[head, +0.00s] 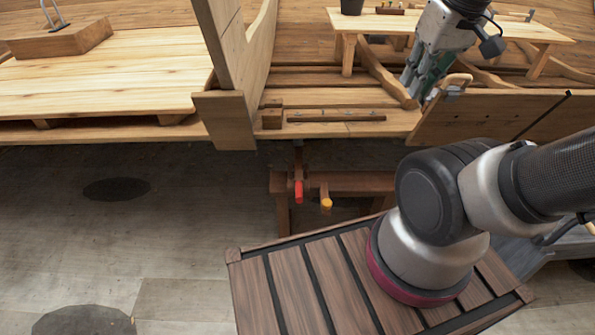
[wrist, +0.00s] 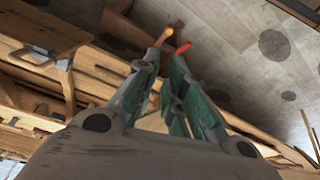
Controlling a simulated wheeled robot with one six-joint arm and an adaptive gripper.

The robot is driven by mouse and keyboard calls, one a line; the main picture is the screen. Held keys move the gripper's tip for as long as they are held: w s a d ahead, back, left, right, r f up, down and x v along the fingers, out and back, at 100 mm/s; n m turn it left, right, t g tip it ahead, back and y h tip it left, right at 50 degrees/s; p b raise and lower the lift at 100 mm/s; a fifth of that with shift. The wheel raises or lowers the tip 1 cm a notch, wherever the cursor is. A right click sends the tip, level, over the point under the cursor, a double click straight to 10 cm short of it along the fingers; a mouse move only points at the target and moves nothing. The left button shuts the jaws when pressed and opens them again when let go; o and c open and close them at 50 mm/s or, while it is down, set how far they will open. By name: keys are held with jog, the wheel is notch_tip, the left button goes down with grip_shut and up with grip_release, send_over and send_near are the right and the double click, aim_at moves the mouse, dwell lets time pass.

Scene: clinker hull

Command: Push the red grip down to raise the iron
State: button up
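The red grip (head: 299,191) hangs at the end of a dark lever below the hull's edge, in front of a low wooden stand. It also shows in the wrist view (wrist: 183,48), just beyond the fingertips in the picture. My gripper (head: 415,94) is up and to the right of the red grip in the head view, near the bench and well apart from the grip. In the wrist view its two green-padded fingers (wrist: 162,62) stand apart with nothing between them. I cannot tell for sure which part is the iron.
A yellow-tipped handle (head: 326,203) stands just right of the red grip. A low wooden stand (head: 345,183) is behind both. A bench (head: 455,24) with a dark cup is at the back right. A wooden post (head: 232,75) rises left of the grip. Grey floor at left is clear.

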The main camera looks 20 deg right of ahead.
jog(key=w+a+f+g, duration=0.1)
jog(key=w+f, duration=0.2)
jog(key=f, duration=0.1)
jog(key=w+a+f+n+g, duration=0.1)
jog(key=w+f+g, duration=0.1)
jog(key=w+f, duration=0.1)
jog(key=w+a+f+g, duration=0.2)
jog(key=w+f, duration=0.1)
jog(key=f, duration=0.1)
jog(key=shift+w+a+f+y, duration=0.1)
jog(key=shift+w+f+y, duration=0.1)
jog(key=shift+f+y, duration=0.2)
grip_shut()
jog(key=n+y, duration=0.2)
jog(key=n, duration=1.1)
send_over(297, 194)
jog(key=w+d, duration=0.3)
jog(key=d, duration=0.1)
notch_tip(297, 194, down, 21)
jog(key=shift+g, duration=0.4)
jog(key=shift+a+r, duration=0.1)
jog(key=x, duration=1.4)
jog(key=shift+a, duration=0.15)
